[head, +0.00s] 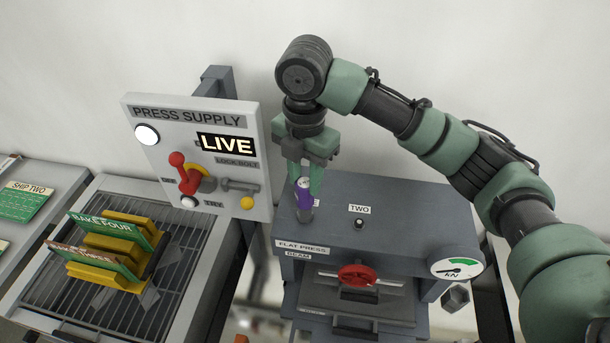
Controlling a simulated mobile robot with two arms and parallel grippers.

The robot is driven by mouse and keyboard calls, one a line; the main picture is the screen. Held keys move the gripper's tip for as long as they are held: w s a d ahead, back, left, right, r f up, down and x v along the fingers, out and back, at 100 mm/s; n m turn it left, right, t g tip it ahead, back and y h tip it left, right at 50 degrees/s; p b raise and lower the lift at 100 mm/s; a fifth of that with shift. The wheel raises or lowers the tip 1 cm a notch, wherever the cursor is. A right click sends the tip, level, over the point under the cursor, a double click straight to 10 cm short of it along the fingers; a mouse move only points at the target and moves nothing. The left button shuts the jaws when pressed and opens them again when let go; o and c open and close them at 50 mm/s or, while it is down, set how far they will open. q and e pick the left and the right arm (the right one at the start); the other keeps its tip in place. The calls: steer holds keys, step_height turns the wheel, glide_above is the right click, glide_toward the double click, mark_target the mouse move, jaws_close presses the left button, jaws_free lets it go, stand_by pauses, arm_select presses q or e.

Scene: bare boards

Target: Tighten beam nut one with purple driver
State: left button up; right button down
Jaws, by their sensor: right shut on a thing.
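My right gripper (304,178) is shut on the purple driver (304,194), which it holds upright over the left part of the press beam top. The driver's grey lower end (305,214) reaches down to the beam top, where beam nut one is hidden beneath it. A small nut (359,223) beside the label TWO stands on the beam top to the right. The flat press (405,205) is a dark grey block with a red handwheel (357,275) on its front. My left gripper does not show.
The press supply panel (190,122) stands close to the left of my right gripper, showing LIVE, with a red lever (185,172). A round kN gauge (457,268) sits at the press's right corner. A grated rack (180,285) with yellow holders lies at left.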

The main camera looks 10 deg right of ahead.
steer(key=shift+m, duration=0.9)
steer(key=shift+r, duration=1.2)
steer(key=shift+r, duration=2.4)
